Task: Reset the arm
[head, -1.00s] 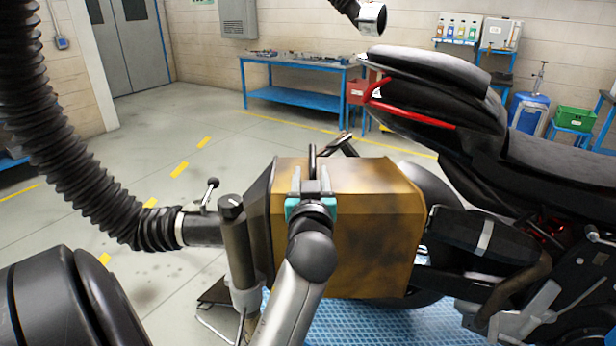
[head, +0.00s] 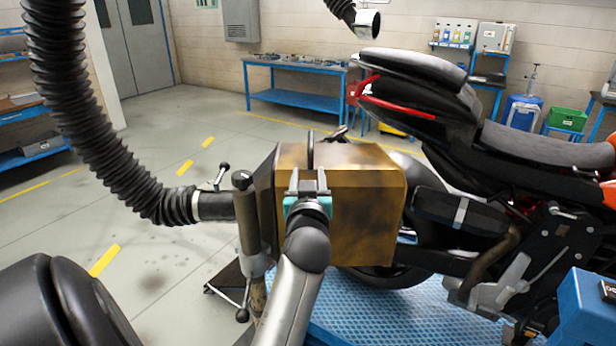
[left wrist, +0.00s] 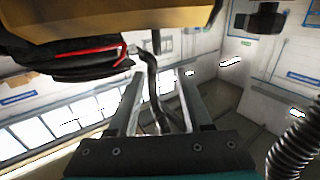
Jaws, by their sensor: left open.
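My left gripper (head: 308,182) is in the middle of the head view, in front of a worn yellow-brown box (head: 375,205) beside the motorcycle's rear. Its two fingers point up and are apart, with nothing seen held between them. In the left wrist view, the left gripper (left wrist: 158,95) also shows parted fingers with an empty gap. The box (left wrist: 110,15) hangs over the top of that view. Whether the fingers touch the box cannot be told. My right gripper is not in view.
A ribbed black hose (head: 95,125) hangs at the left and joins a post (head: 247,220) close to my left arm. The motorcycle (head: 450,110) fills the right, above a blue mat (head: 415,305). A blue workbench (head: 300,97) stands at the back.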

